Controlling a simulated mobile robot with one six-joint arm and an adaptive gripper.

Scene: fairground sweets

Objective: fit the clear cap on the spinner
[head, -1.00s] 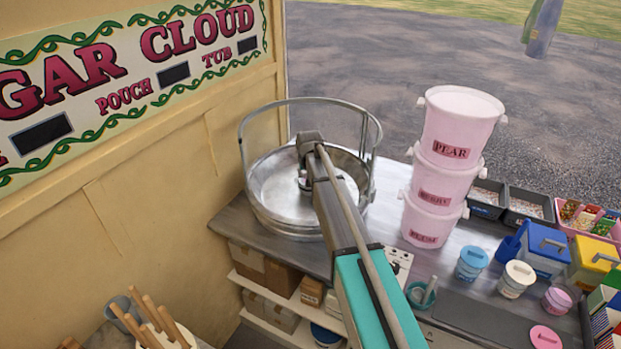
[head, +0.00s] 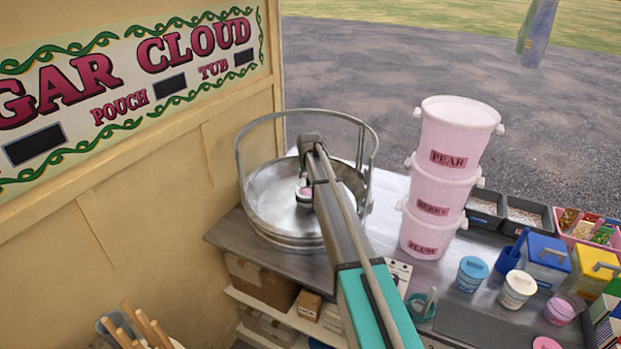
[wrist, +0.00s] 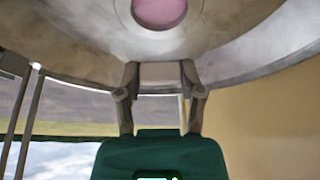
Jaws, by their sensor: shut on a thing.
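The spinner is a wide metal bowl (head: 268,212) on the counter, with a tall hoop-like rail around it. Its round head (head: 304,192) shows pink at the middle, partly hidden by my arm. In the wrist view the spinner head (wrist: 158,12) is at the top edge, with its pink centre cut off by the frame. My gripper (wrist: 160,70) is below it in that picture, over the bowl, its two fingers closed on a pale piece. This seems to be the clear cap (wrist: 160,76); its outline is faint. In the head view my arm hides the fingers.
A stack of pink pails (head: 440,190) stands right of the bowl, close to the rail. Small tubs (head: 472,272), boxes (head: 545,258) and trays (head: 527,216) crowd the right of the counter. The yellow wall (head: 160,210) is close on the left.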

